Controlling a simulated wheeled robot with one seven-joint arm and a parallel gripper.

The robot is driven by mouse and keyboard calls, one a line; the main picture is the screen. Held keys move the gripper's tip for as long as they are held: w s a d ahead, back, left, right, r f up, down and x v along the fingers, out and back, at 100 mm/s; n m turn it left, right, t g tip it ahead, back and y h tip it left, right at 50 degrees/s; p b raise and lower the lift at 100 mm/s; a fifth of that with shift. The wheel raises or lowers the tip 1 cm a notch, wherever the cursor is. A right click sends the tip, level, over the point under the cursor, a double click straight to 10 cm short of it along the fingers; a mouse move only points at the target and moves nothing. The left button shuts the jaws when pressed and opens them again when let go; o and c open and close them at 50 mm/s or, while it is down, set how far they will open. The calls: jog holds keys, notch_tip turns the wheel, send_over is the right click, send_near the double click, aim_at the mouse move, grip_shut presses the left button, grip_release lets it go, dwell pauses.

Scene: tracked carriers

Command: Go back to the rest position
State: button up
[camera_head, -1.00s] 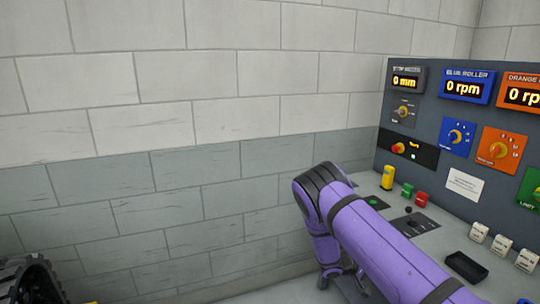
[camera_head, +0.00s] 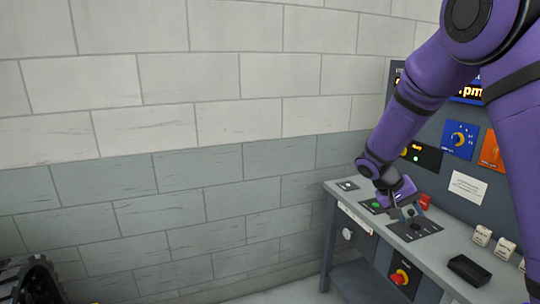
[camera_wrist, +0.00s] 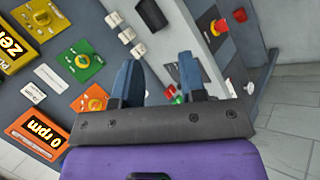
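My purple arm comes in from the right side of the head view, with its elbow high in front of the panel. My gripper (camera_head: 405,214) points down over the left part of the console desk. In the wrist view its two blue-grey fingers (camera_wrist: 158,72) stand apart with nothing held between them. I cannot tell the exact height of the fingertips above the desk.
The grey desk (camera_head: 452,262) carries a green button (camera_head: 377,205), a red block (camera_head: 425,201), white labelled switches (camera_head: 482,235) and a black tray (camera_head: 469,270). The control panel (camera_head: 432,180) rises behind. A red knob (camera_head: 400,277) is on the desk front. Brick wall at left.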

jog(key=s+a+r+n+t+y, duration=0.1)
jog(key=s+a+r+t+y, duration=0.1)
jog(key=s+r, duration=0.4)
jog(key=s+a+r+n+t+y, duration=0.1)
jog(key=s+r, duration=0.5)
jog(key=s, duration=0.8)
jog(key=s+a+r+t+y, duration=0.3)
jog(key=s+r, duration=0.4)
jog(key=s, duration=0.3)
jog(key=shift+a+n+t+y, duration=0.4)
jog(key=shift+t+y, duration=0.2)
jog(key=shift+y, duration=0.2)
jog(key=shift+d, duration=0.1)
dwell(0.5)
